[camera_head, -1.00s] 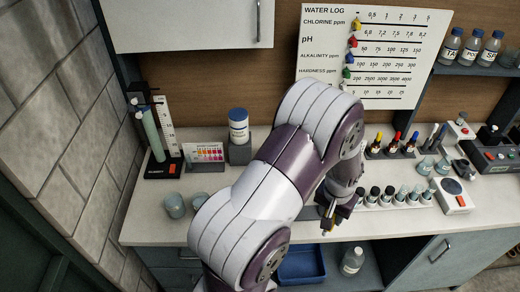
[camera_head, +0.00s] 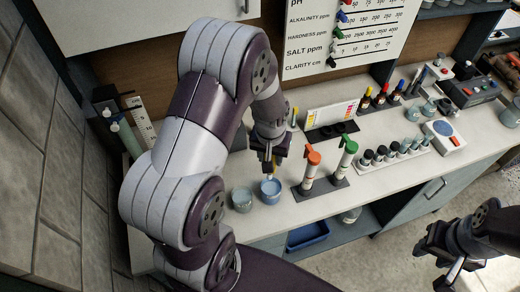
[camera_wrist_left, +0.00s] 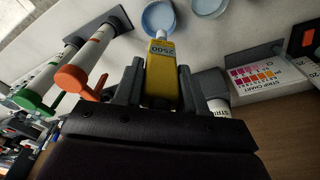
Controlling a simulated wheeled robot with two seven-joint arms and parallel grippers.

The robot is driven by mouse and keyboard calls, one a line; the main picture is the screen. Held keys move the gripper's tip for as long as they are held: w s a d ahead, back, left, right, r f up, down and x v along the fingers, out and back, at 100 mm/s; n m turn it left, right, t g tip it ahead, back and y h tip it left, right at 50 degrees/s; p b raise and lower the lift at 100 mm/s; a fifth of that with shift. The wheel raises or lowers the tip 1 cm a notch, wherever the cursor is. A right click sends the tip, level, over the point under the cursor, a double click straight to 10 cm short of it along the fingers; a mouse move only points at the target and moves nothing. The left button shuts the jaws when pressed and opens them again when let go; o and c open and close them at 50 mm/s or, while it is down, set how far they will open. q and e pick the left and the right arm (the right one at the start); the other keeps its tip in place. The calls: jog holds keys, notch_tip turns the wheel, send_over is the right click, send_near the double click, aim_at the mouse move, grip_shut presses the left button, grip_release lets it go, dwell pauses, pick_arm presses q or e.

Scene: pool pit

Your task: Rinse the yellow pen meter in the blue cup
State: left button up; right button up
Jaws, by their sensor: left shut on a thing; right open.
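The yellow pen meter (camera_wrist_left: 161,82) is upright, tip down, between the fingers of my left gripper (camera_head: 268,163), which is shut on it. Its display reads 2500 in the left wrist view. The blue cup (camera_head: 271,192) stands on the counter right below the gripper; it also shows in the left wrist view (camera_wrist_left: 158,18). The pen's tip is over or at the cup's mouth; I cannot tell whether it is inside. My right gripper (camera_head: 448,266) is open and empty, in front of the counter at the lower right.
A greyish cup (camera_head: 242,200) stands close left of the blue cup. A stand with orange-topped (camera_head: 312,165) and green-topped (camera_head: 347,155) tubes is to the right. A row of small bottles (camera_head: 393,151), a colour strip chart (camera_wrist_left: 265,78) and a blue tray (camera_head: 308,235) on the shelf below also show.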

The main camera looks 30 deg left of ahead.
aim_at(271, 178)
pick_arm(q)
jog(key=shift+w+d+f+b, duration=0.1)
jog(key=shift+d+f+b, duration=0.65)
jog(key=shift+d+f, duration=0.15)
jog(key=f+b, duration=0.1)
jog(key=a+f+b, duration=0.1)
jog(key=f, duration=0.1)
jog(key=f+b, duration=0.1)
jog(key=shift+a+f, duration=0.25)
jog(key=shift+a, duration=0.05)
jog(key=shift+d+f+b, duration=0.35)
jog(key=shift+f+b, duration=0.5)
jog(key=shift+a+f, duration=0.15)
jog(key=shift+f, duration=0.25)
jog(key=shift+d, duration=0.25)
pick_arm(e)
notch_tip(271, 178, down, 7)
jog(key=shift+d, duration=0.45)
pick_arm(q)
jog(key=shift+a, duration=0.25)
pick_arm(e)
jog(key=shift+r, duration=0.1)
